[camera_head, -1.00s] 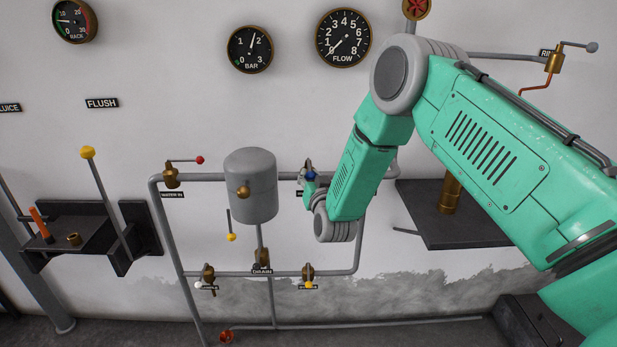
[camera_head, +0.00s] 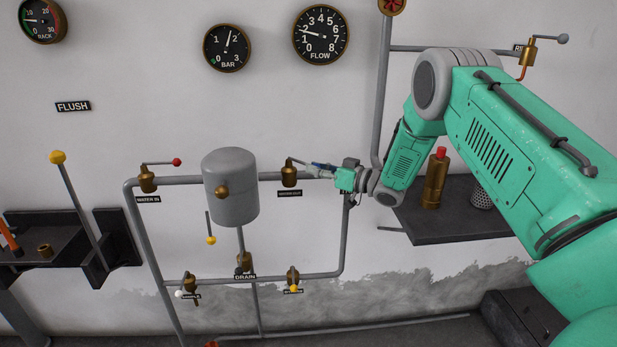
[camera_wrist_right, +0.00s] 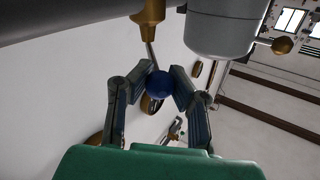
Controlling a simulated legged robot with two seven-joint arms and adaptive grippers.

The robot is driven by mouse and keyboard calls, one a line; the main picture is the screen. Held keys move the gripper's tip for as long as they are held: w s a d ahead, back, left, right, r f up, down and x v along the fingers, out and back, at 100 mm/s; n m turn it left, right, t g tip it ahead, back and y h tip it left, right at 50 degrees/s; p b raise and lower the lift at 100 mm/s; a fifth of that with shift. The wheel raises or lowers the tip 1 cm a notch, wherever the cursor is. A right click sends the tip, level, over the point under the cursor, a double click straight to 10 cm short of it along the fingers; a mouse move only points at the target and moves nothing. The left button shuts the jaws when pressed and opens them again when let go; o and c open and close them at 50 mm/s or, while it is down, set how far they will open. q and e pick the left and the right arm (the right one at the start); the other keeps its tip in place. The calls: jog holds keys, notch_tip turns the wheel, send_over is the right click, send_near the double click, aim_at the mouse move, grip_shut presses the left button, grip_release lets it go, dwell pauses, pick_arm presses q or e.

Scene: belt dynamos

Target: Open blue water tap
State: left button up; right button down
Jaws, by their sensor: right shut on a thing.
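The blue water tap has a brass valve body (camera_head: 290,176) on the upper pipe, right of the grey tank. Its thin lever points right, along the pipe. In the right wrist view the lever's blue ball knob (camera_wrist_right: 159,84) sits between the two fingers of my right gripper (camera_wrist_right: 160,82). The brass body (camera_wrist_right: 150,12) shows above it. In the head view my right gripper (camera_head: 322,168) is shut on the knob and mostly hides it. My left gripper is out of view.
The grey tank (camera_head: 231,188) stands left of the tap. A red-knobbed tap (camera_head: 148,179) is further left, with smaller taps on the lower pipe. A dark shelf (camera_head: 450,228) with a brass bottle (camera_head: 435,182) is at right. The FLOW gauge (camera_head: 321,35) reads about 2.

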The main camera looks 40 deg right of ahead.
jog(key=shift+w+d+f+n+g+y+b, duration=0.1)
jog(key=shift+w+d+n+g+y+b, duration=0.1)
jog(key=shift+d+n+g+y+b, duration=0.7)
jog(key=shift+a+y+p, duration=0.2)
jog(key=shift+y+p, duration=0.1)
jog(key=shift+p, duration=0.05)
jog(key=c, duration=1.3)
grip_release()
jog(key=shift+c, duration=0.2)
jog(key=v, duration=1.2)
jog(key=shift+f, duration=0.25)
